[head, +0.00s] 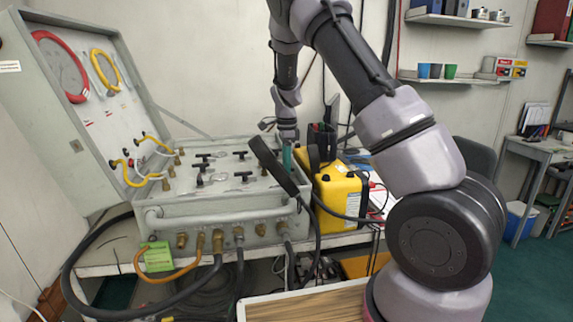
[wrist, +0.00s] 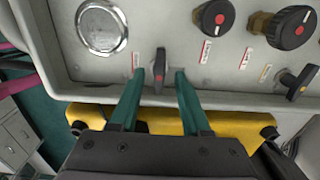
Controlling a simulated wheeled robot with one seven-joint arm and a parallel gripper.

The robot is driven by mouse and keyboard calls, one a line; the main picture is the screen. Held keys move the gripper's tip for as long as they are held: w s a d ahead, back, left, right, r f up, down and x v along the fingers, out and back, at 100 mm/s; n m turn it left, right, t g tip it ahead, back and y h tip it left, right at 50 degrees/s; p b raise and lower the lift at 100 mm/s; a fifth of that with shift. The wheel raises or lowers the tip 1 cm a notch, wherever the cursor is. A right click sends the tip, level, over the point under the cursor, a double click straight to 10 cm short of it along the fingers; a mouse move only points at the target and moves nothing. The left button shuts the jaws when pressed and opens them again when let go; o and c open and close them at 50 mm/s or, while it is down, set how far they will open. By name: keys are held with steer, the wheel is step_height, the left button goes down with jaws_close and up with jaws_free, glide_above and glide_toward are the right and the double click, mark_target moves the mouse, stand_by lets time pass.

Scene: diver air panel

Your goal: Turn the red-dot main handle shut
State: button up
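The red-dot main handle (wrist: 159,64) is a small black lever with a red dot on the grey panel (wrist: 190,75). It points roughly up and down in the wrist view, along the line of my fingers. My gripper (wrist: 158,78) is open, with one teal finger on each side of the handle and a visible gap on both sides. In the head view my gripper (head: 287,155) is at the right end of the panel case (head: 210,212), partly hidden by a black bar. The red-dot handle cannot be made out there.
A round gauge (wrist: 101,26) sits left of the handle. Two black knobs with red dots (wrist: 219,18) (wrist: 291,27) and a yellow-dot lever (wrist: 298,82) lie to the right. A yellow case (head: 340,192) stands against the panel case's right side. Hoses hang in front.

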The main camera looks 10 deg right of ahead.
step_height(320, 180, up, 11)
stand_by(0.6)
steer(key=shift+f, duration=0.1)
